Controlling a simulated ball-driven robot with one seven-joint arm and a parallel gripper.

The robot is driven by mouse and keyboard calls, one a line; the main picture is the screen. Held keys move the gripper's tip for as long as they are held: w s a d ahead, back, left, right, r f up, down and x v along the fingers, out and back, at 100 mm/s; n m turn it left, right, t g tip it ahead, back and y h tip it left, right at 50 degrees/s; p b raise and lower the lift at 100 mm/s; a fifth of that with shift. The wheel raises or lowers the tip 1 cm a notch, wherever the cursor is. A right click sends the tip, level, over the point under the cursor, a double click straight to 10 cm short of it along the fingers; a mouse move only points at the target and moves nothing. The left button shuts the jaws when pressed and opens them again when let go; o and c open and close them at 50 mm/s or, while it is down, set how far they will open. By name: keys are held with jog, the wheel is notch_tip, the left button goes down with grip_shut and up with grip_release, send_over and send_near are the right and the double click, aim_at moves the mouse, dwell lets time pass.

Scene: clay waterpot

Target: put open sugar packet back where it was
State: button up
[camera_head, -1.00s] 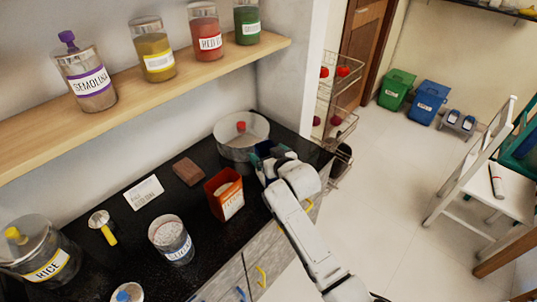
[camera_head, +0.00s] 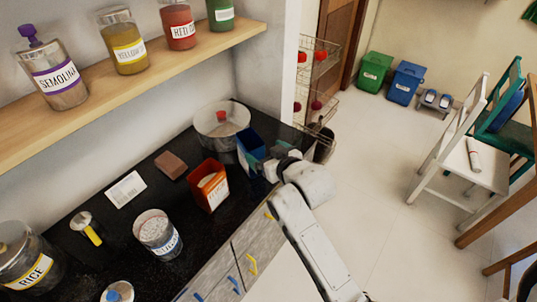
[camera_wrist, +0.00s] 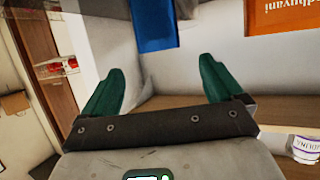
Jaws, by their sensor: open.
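A blue packet (camera_head: 250,148) with an open top stands upright on the dark counter (camera_head: 108,213), in front of the metal pot. I cannot read its name. An orange-red packet (camera_head: 208,188) with a white label and open top stands just left of it. My gripper (camera_head: 262,166) is open beside the blue packet, on its right side. In the wrist view the green fingers (camera_wrist: 162,68) are spread with nothing between them. The blue packet (camera_wrist: 152,25) shows beyond the fingertips, apart from them, and the orange packet (camera_wrist: 283,16) shows at upper right.
A metal pot (camera_head: 211,121) with a red knob stands behind the blue packet. A brown block (camera_head: 171,165), a white card (camera_head: 126,190), a white-filled canister (camera_head: 158,234) and a rice jar (camera_head: 33,255) stand or lie leftward. Labelled jars line the wooden shelf (camera_head: 130,88).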

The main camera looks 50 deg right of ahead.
jog(key=s+a+f+n+g+y, duration=0.1)
jog(key=s+a+f+g+y, duration=0.3)
jog(key=s+a+f, duration=0.5)
jog(key=s+a+f+n+g, duration=0.1)
jog(key=s+g, duration=0.3)
jog(key=s, duration=0.4)
jog(key=s+a+f+n+g, duration=0.1)
jog(key=s+a+g, duration=0.2)
jog(key=s, duration=0.5)
jog(key=shift+a+f+g, duration=0.2)
jog(key=shift+a+g, duration=0.2)
